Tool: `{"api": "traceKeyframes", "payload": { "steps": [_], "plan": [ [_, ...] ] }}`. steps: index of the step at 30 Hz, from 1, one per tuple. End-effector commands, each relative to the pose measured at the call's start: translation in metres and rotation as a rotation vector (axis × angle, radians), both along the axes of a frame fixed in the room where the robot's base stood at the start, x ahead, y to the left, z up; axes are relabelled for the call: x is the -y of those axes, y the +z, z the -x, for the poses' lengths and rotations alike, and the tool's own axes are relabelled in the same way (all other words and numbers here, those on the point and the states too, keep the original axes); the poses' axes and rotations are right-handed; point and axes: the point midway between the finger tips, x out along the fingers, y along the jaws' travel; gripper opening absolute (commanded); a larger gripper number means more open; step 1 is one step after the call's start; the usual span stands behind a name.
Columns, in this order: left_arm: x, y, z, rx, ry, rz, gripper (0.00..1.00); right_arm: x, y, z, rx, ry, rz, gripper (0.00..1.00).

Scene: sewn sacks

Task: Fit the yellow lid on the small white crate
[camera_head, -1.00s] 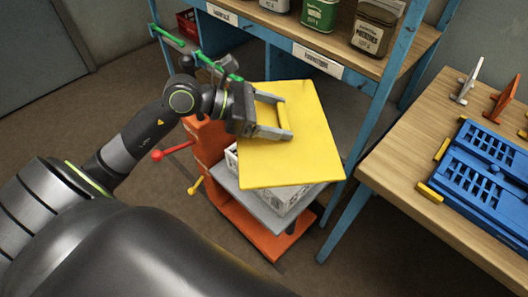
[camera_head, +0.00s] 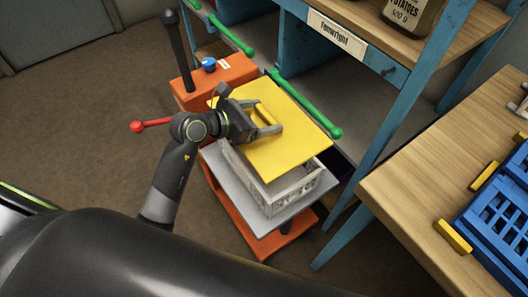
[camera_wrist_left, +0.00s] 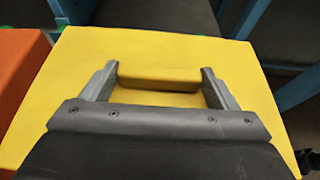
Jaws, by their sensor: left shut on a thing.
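The yellow lid (camera_head: 285,145) is a flat square panel with a raised grip bar in its middle. My left gripper (camera_head: 272,121) is shut on that bar; the left wrist view shows both fingers at the ends of the bar on the lid (camera_wrist_left: 255,75). The small white crate (camera_head: 290,190) stands on a grey platform, below the lid. The lid sits off toward the back of the crate, and the crate's near rim and part of its inside show. I cannot tell whether the lid touches the crate. My right gripper is not in view.
The grey platform (camera_head: 238,195) belongs to an orange lift cart (camera_head: 222,80) with a dark post and a red-knobbed lever (camera_head: 138,126). A blue shelf frame (camera_head: 385,130) with green rails stands close behind. A wooden table (camera_head: 425,190) with a blue folded crate (camera_head: 498,205) is at right.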

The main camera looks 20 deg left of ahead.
Motion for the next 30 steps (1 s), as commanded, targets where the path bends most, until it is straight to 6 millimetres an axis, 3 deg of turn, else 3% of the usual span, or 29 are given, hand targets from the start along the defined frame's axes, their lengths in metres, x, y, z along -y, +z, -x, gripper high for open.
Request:
{"api": "traceKeyframes", "payload": {
  "steps": [12,17,24,30],
  "plan": [
    [0.006,-0.065,-0.005,-0.002,0.011,0.001,0.55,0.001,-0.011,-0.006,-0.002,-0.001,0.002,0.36],
    [0.006,-0.076,-0.005,0.0,0.009,0.0,0.55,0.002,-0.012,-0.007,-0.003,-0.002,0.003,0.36],
    [0.006,-0.108,-0.005,-0.002,0.011,0.001,0.55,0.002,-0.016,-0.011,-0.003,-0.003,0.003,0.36],
    [0.006,-0.11,-0.005,0.001,0.009,0.0,0.55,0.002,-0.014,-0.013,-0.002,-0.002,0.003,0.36]
  ]
}}
